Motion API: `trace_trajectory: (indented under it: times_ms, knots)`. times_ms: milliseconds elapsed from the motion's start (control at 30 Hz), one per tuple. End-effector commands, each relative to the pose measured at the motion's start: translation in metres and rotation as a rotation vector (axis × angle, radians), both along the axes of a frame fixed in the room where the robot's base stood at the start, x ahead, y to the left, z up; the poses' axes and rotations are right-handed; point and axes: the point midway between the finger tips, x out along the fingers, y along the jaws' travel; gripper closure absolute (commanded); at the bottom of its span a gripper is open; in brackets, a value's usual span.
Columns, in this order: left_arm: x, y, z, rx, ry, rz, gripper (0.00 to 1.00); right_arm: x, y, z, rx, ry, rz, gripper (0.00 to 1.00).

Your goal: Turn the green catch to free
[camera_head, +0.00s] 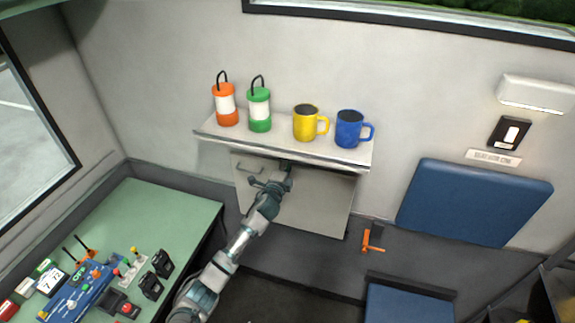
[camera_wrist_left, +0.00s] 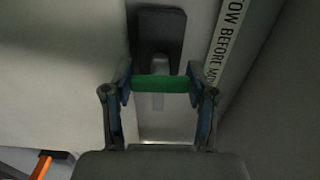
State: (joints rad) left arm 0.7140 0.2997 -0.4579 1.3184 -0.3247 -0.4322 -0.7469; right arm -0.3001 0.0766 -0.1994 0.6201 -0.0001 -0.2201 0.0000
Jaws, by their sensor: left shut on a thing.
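The green catch (camera_wrist_left: 160,84) shows in the left wrist view as a short green bar lying crosswise between my fingers. Behind it are a dark mounting block (camera_wrist_left: 160,30) and a pale upright part. My left gripper (camera_wrist_left: 160,90) is shut on the green catch, with one finger pad at each end of the bar. In the head view my left gripper (camera_head: 272,186) is at the front of the cabinet door (camera_head: 315,205), just under the shelf. The catch is hidden there behind the gripper. My right gripper is not in view.
The shelf (camera_head: 215,132) above holds an orange lantern (camera_head: 226,105), a green lantern (camera_head: 259,110), a yellow mug (camera_head: 305,123) and a blue mug (camera_head: 348,128). A lettered strip (camera_wrist_left: 228,40) runs beside the catch. An orange handle (camera_head: 368,243) is low right; a green desk (camera_head: 150,215) stands left.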

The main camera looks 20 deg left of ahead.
Motion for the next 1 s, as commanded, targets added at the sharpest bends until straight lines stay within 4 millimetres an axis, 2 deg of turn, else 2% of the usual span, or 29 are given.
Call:
trace_trajectory:
  times_ms: [33,367,400,467,500,833,1000]
  knots:
    - [-0.001,0.0,-0.008,-0.005,0.013,0.001,0.78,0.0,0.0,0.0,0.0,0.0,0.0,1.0]
    - [-0.001,0.0,-0.009,-0.006,0.014,0.002,0.78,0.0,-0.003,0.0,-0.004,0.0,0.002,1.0]
    - [-0.001,0.0,-0.009,-0.005,0.015,0.002,0.35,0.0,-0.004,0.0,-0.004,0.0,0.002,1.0]
    - [-0.001,0.0,-0.008,-0.005,0.014,0.002,0.2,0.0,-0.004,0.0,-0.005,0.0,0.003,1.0]
    - [-0.001,0.0,-0.008,-0.005,0.013,0.002,0.17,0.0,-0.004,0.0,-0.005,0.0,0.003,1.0]
    - [-0.002,0.0,-0.003,-0.004,0.005,0.001,0.17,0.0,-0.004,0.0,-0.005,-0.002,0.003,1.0]
    - [-0.019,0.002,-0.003,-0.003,0.004,0.001,0.17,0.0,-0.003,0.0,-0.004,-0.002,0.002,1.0]
